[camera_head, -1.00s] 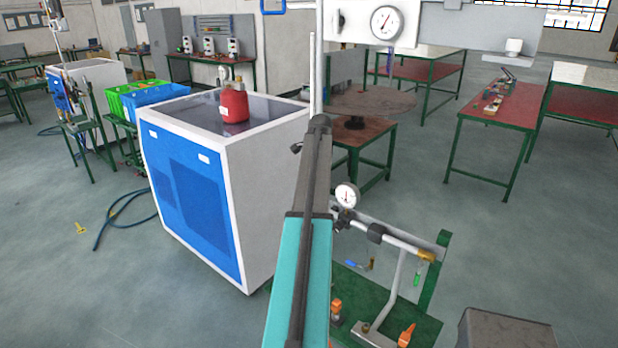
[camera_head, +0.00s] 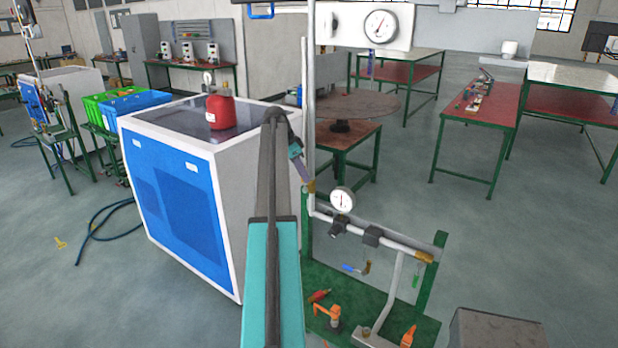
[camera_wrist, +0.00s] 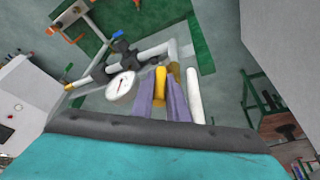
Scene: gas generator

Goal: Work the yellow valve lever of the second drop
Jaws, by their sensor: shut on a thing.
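The yellow valve lever (camera_wrist: 161,80) stands between the two purple fingers of my gripper (camera_wrist: 162,100) in the wrist view, beside a white pipe. My gripper is shut on it. In the head view my gripper (camera_head: 303,172) shows beyond my arm, at the upright white pipe left of the round gauge. A small yellow part (camera_head: 311,187) shows at its tip there. The fingers partly cover the lever's lower end and the valve body.
The round gauge (camera_head: 342,199) sits on the pipework close to my gripper. A blue-handled valve (camera_head: 354,268) hangs below the horizontal pipe. The green stand (camera_head: 345,290) carries orange-handled parts. A blue and white cabinet (camera_head: 232,190) stands left of my arm.

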